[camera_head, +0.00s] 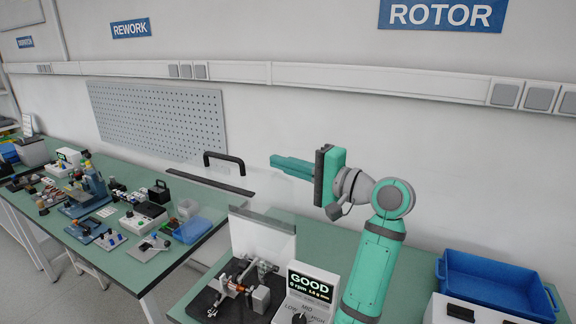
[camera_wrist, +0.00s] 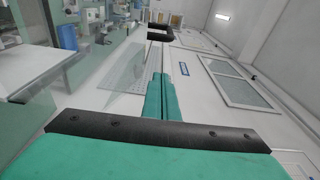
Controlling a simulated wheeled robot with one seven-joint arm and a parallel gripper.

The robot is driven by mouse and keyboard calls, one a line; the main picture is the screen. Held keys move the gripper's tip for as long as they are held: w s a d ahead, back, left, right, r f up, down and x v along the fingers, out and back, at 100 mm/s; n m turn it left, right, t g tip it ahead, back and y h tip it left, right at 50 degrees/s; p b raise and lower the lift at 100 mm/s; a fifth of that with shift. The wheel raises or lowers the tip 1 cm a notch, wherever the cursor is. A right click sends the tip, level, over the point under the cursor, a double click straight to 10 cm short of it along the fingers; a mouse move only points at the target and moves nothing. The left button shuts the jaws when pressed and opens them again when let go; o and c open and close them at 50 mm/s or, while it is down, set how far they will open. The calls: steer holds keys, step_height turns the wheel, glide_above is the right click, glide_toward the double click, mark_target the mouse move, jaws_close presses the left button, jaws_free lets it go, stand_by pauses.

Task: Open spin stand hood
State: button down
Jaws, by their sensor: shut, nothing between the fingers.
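The spin stand (camera_head: 240,289) sits on the near green bench, with a rotor part in its fixture. Its display box (camera_head: 308,288) reads GOOD and 0 rpm. A clear hood with a black handle (camera_head: 224,161) and a dark edge strip (camera_head: 210,181) appears raised above the stand, tilted up. The handle also shows in the wrist view (camera_wrist: 160,28), beyond the fingertips, with a clear pane (camera_wrist: 128,72) to the left. My gripper (camera_head: 274,161) is shut and empty, pointing left. It is to the right of the handle and apart from it. The hood's hinge is hard to make out.
A whitish upright panel (camera_head: 262,238) stands behind the fixture. A blue bin (camera_head: 492,284) is at the right of the bench. Another bench (camera_head: 128,258) with several tools and a blue tray (camera_head: 192,230) is at the left. The wall behind carries a pegboard (camera_head: 160,120).

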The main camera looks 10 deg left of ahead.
mark_target(255, 174)
steer(key=x, duration=0.6)
steer(key=shift+s, duration=0.1)
steer(key=shift+s+a, duration=0.15)
steer(key=shift+a, duration=0.1)
steer(key=shift+s+a, duration=0.1)
steer(key=shift+s, duration=0.8)
steer(key=shift+s+a, duration=0.15)
steer(key=shift+s, duration=0.7)
steer(key=shift+f, duration=0.1)
